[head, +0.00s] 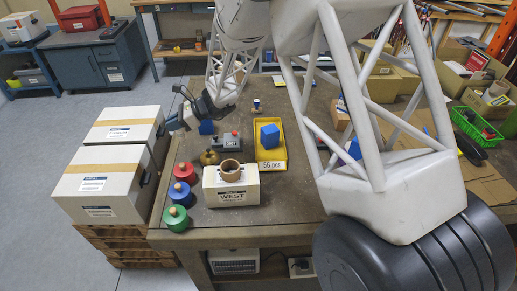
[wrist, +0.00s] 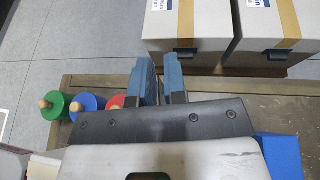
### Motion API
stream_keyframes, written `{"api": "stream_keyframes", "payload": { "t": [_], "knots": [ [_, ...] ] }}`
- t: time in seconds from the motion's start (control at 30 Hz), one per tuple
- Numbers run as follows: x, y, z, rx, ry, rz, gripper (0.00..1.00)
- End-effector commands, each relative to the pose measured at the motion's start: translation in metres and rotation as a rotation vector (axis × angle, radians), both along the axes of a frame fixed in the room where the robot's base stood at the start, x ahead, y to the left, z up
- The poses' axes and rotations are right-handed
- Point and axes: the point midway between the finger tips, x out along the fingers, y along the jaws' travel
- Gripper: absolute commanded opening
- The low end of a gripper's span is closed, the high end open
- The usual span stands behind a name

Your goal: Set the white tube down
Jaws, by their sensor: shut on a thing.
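My gripper (head: 184,117) is near the left edge of the table in the head view. Its two blue-grey fingers (wrist: 162,82) show close together in the wrist view, pointing toward the cardboard-taped boxes, with a narrow gap between them. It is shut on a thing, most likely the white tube. A small pale patch (head: 173,124) at the fingertips in the head view may be the tube. The fingers hide most of what is held, so its tilt and whether it touches the table cannot be told.
A white WEST block (head: 238,195) holds a brown ring. Green (head: 176,219), blue (head: 180,194) and red (head: 183,172) knobbed cylinders stand left of it. A yellow tray (head: 270,167) holds a blue block. Large boxes (head: 98,189) stand beyond the table's left edge.

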Motion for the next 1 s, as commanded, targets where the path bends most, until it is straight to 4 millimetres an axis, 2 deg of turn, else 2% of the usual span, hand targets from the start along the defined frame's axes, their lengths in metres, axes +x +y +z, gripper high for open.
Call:
{"api": "stream_keyframes", "payload": {
  "t": [0.27,0.47,0.67,1.0],
  "knots": [
    [0.000,-0.004,0.000,0.000,0.000,-0.005,0.00],
    [0.003,-0.026,0.001,0.000,0.001,-0.032,0.00],
    [0.005,-0.066,0.002,0.001,0.001,-0.084,0.00],
    [0.000,-0.155,0.004,0.001,0.000,-0.198,0.00]
  ]
}}
